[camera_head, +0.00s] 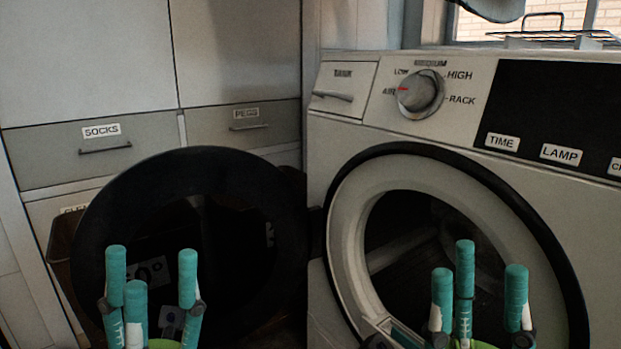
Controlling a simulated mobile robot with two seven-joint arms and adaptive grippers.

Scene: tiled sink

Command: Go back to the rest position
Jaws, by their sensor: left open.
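My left gripper (150,268) stands upright at the bottom left of the head view, its teal fingers spread and empty, in front of the dark round door. My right gripper (478,268) stands upright at the bottom right, its teal fingers also apart with nothing seen between them. It is in front of the white machine's round opening. The palms and both arms are mostly cut off by the lower edge of the picture.
The white machine (320,135) stands at right with a dial (418,94) and TIME and LAMP labels. Its dark round door (105,215) hangs open to the left. Behind it are drawers labelled SOCKS (102,131) and PEGS (246,113). A wire rack (545,38) lies on top.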

